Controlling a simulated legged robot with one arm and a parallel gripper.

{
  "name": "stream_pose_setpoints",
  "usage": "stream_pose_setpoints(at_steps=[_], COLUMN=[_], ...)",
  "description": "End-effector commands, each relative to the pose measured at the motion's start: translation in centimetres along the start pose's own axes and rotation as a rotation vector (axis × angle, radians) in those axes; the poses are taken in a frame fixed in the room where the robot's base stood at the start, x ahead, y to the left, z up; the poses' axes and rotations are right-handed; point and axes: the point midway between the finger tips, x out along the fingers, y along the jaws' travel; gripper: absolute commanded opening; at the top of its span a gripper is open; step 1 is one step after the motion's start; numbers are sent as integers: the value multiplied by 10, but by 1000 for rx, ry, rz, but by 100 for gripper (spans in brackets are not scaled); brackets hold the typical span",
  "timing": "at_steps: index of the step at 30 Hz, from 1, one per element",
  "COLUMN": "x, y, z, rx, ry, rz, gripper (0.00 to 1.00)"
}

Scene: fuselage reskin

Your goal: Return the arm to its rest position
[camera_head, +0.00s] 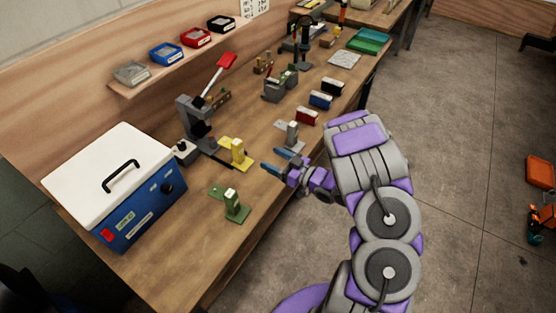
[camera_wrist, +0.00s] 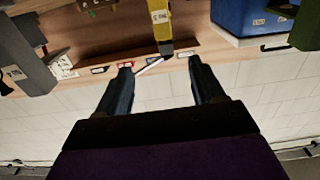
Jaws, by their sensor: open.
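My arm reaches up from the bottom of the head view, its purple and grey links bent over the front edge of the workbench (camera_head: 262,225). My gripper (camera_head: 277,162) is above the bench, pointing left, with its two dark blue fingers apart and nothing between them. A yellow fixture (camera_head: 236,152) stands just left of the fingertips, and a grey fixture (camera_head: 290,133) stands just behind them. In the wrist view my gripper (camera_wrist: 160,78) also shows its fingers spread.
A blue box with a white lid (camera_head: 135,205) stands at the left. A green fixture (camera_head: 233,205) is at the front, and a press with a red handle (camera_head: 195,115) is behind. The floor (camera_head: 450,150) at right is mostly clear.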

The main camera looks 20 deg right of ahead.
Motion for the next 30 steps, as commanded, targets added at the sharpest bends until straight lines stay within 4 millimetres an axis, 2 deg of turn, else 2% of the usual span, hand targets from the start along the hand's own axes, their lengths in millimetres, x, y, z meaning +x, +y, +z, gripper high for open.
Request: stream_pose_setpoints(at_steps=[6, 23, 26, 30], x=[-12, -12, -10, -8], y=[0, 1, 8, 35], z=[0, 0, 0, -3], rx=[-1, -4, -34, -132], ry=[-2, -5, -48, -205], rz=[0, 1, 17, 96], gripper=[68, 68, 68, 68])
